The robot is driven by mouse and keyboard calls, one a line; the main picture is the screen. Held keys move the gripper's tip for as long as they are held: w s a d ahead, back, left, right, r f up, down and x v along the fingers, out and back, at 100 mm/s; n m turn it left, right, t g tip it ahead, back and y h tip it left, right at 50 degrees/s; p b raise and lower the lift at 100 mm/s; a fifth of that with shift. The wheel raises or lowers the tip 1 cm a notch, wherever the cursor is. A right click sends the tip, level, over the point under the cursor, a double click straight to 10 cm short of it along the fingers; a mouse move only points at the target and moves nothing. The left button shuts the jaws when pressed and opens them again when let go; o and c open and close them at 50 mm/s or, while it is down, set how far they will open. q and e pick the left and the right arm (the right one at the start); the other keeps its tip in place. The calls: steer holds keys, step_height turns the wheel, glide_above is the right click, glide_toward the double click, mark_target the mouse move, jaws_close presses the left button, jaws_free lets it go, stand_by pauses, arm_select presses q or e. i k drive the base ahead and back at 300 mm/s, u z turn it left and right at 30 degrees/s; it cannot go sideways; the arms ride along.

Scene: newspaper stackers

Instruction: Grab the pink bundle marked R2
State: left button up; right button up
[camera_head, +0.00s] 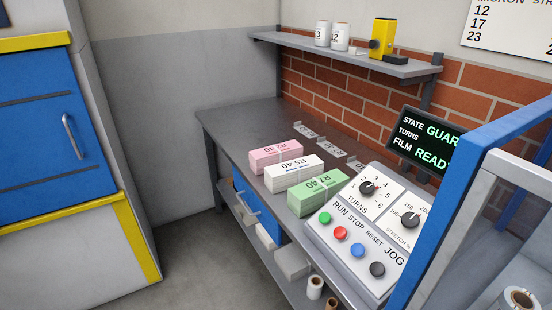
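The pink bundle (268,158) lies flat on the grey bench at the back of a row of three bundles. Its top label seems to read R2 40, in small print. A white bundle (292,176) lies just in front of it, and a green bundle (308,204) lies in front of that. Neither of my grippers is in view, and nothing is seen touching the pink bundle.
The grey bench (232,124) is bare behind the pink bundle. Small label holders (328,148) stand along the wall side. A control panel (345,225) with knobs and buttons is in front. A wall shelf (345,58) hangs above; a blue cabinet (40,125) stands left.

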mark_target(260, 159)
steer(key=k, duration=0.6)
steer(key=u, duration=0.6)
steer(key=i, duration=1.05)
steer(key=u, duration=0.25)
